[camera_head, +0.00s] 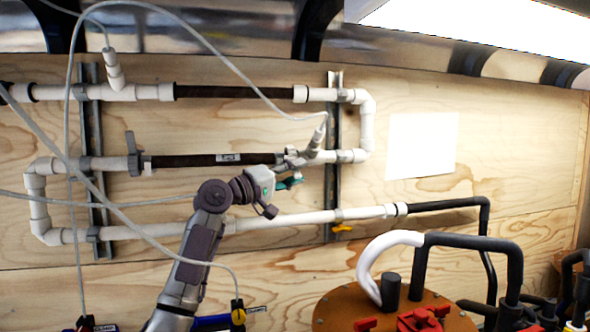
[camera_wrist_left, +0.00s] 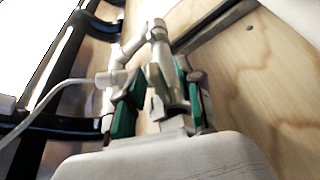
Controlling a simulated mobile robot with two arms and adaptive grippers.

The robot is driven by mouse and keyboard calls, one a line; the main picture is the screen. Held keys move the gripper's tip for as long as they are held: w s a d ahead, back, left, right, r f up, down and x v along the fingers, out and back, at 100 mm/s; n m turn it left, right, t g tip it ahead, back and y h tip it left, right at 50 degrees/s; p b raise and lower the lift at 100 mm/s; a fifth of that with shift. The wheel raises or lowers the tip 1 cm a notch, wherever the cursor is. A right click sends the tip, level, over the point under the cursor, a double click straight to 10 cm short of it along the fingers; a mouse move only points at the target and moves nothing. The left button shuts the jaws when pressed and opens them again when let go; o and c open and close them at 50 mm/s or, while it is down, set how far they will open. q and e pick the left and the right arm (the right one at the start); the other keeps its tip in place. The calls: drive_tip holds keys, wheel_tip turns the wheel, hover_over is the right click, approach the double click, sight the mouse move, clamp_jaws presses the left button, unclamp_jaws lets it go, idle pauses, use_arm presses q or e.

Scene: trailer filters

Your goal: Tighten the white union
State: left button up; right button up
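My left gripper (camera_head: 296,178) is at the middle pipe run on the wooden wall, just below the right end of its black section. A pale union-like fitting (camera_head: 293,158) sits there, partly hidden by the gripper; I cannot tell for sure that it is the white union. In the left wrist view, the two green-padded fingers (camera_wrist_left: 156,88) stand apart on either side of a white fitting (camera_wrist_left: 160,70). A gap seems to show beside it, and firm contact is not visible. My right gripper is not in view.
A white branch fitting (camera_head: 315,142) with a cable rises just right of the gripper. A metal rail (camera_head: 332,205) crosses behind the pipes. The lower white pipe (camera_head: 285,219) runs beneath the gripper. A brown drum lid (camera_head: 340,312) with thick black hoses stands at the lower right.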

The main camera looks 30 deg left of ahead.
use_arm(q)
clamp_jaws()
idle(0.5)
